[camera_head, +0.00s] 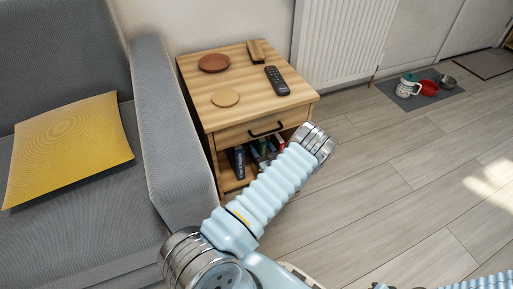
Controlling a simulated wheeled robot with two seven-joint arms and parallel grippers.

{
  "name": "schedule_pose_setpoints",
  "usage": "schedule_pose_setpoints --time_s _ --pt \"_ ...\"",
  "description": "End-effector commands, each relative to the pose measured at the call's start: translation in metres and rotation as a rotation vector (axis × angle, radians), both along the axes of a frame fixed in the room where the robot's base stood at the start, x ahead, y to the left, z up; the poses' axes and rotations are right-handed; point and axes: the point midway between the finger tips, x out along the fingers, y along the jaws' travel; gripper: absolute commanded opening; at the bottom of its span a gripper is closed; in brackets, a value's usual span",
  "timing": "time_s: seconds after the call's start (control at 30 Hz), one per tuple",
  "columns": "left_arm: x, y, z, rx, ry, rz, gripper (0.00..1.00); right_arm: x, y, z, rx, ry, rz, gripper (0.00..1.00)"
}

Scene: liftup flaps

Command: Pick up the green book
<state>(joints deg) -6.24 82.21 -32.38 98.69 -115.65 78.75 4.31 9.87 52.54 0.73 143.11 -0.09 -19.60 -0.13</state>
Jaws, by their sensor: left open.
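A wooden side table (240,95) stands beside the sofa. Its lower open shelf holds several upright books, including a dark blue one (239,163). A green book (254,153) shows only as a narrow strip among them, partly covered. My left arm reaches up to the right across the shelf front. My left gripper (268,149) is open and mostly hidden by the forearm, close to the books. I see no book held between its fingers. Only a bit of my right arm shows at the bottom right; its gripper is out of view.
The table top carries a dark remote (277,81), a brown plate (214,63), a round coaster (225,97) and a wooden item (256,51). A drawer with a black handle (266,130) sits above the shelf. A grey sofa (175,135) flanks it left, a radiator (343,40) behind.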

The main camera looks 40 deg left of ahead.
Motion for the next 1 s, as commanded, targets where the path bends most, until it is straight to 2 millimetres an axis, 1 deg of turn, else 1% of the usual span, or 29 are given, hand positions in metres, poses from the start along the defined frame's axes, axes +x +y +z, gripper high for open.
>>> schedule_pose_setpoints --time_s 0.03,0.1,0.2,0.3,0.5,0.67,0.9,1.0 --pt "0.005 0.008 -0.001 0.000 -0.004 0.004 0.62 0.000 0.000 -0.004 0.000 0.000 0.000 0.00" --pt "0.013 0.017 -0.002 0.000 -0.004 0.003 0.62 0.000 0.000 -0.006 0.000 -0.001 0.000 0.00" --pt "0.018 0.029 -0.001 0.000 -0.001 0.003 0.62 0.000 0.000 -0.007 0.000 -0.001 0.000 0.00" --pt "0.021 0.033 0.000 0.000 -0.001 0.002 0.62 0.000 0.000 -0.007 0.000 -0.002 -0.001 0.00" --pt "0.021 0.033 0.000 0.001 0.000 0.002 0.62 0.000 0.000 -0.007 0.000 -0.002 -0.001 0.00" --pt "0.021 0.033 0.000 0.000 0.000 0.002 0.37 0.000 0.000 -0.007 0.000 -0.002 -0.001 0.00" --pt "0.021 0.033 0.000 0.000 0.000 0.002 0.00 0.000 0.000 -0.007 0.000 -0.002 -0.001 0.00" --pt "0.021 0.033 0.001 0.001 -0.002 0.002 0.00 0.000 0.000 -0.007 0.000 -0.002 -0.001 0.00"
